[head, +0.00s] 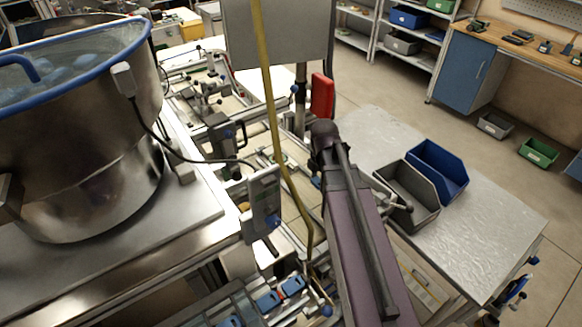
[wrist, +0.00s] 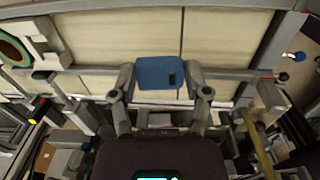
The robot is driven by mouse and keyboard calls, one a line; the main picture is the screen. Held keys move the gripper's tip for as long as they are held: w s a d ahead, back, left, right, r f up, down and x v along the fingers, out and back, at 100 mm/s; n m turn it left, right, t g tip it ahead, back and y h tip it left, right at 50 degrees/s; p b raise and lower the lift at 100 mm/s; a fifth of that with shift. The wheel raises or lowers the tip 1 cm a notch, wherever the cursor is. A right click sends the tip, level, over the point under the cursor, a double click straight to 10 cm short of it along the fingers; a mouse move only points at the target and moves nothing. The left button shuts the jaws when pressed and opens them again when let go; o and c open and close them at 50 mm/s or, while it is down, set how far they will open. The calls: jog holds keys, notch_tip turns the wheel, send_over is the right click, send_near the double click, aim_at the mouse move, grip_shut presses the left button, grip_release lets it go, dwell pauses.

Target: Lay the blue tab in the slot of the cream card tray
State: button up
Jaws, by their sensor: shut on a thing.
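The blue tab (wrist: 157,70) shows in the wrist view as a small blue block with a dark notch near its lower right. My gripper (wrist: 160,76) has one finger at each side of it and is shut on it. Behind the tab lie wide cream panels (wrist: 112,35) divided by thin dark lines. They may be the cream card tray, but I cannot tell for sure, nor how far the tab is above them. In the head view my arm covers the middle, and the gripper and held tab are not clearly seen.
In the head view, a large steel bowl (head: 85,150) with a blue rim stands at the left. A yellow hose (head: 273,120) hangs near my arm. A grey bin (head: 408,192) and a blue bin (head: 437,168) stand on the metal table (head: 495,225) at right, which has free room.

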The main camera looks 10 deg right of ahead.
jog(key=w+a, duration=0.2)
jog(key=w, duration=0.2)
jog(key=w+a+f+b, duration=0.1)
jog(key=w+a, duration=0.1)
jog(key=w, duration=0.2)
jog(key=w+a, duration=0.1)
jog(key=w, duration=0.4)
jog(key=shift+w+a+f, duration=0.1)
jog(key=shift+a+f, duration=0.1)
jog(key=shift+a, duration=0.2)
jog(key=shift+w, duration=0.1)
jog(key=shift+w+a, duration=0.15)
jog(key=shift+w, duration=0.15)
jog(key=shift+w+a+f+b, duration=0.1)
jog(key=shift+w+f+b, duration=0.1)
jog(key=shift+f+b, duration=1.6)
jog(key=shift+b, duration=0.2)
jog(key=shift+f+b, duration=0.6)
jog(key=o, duration=0.7)
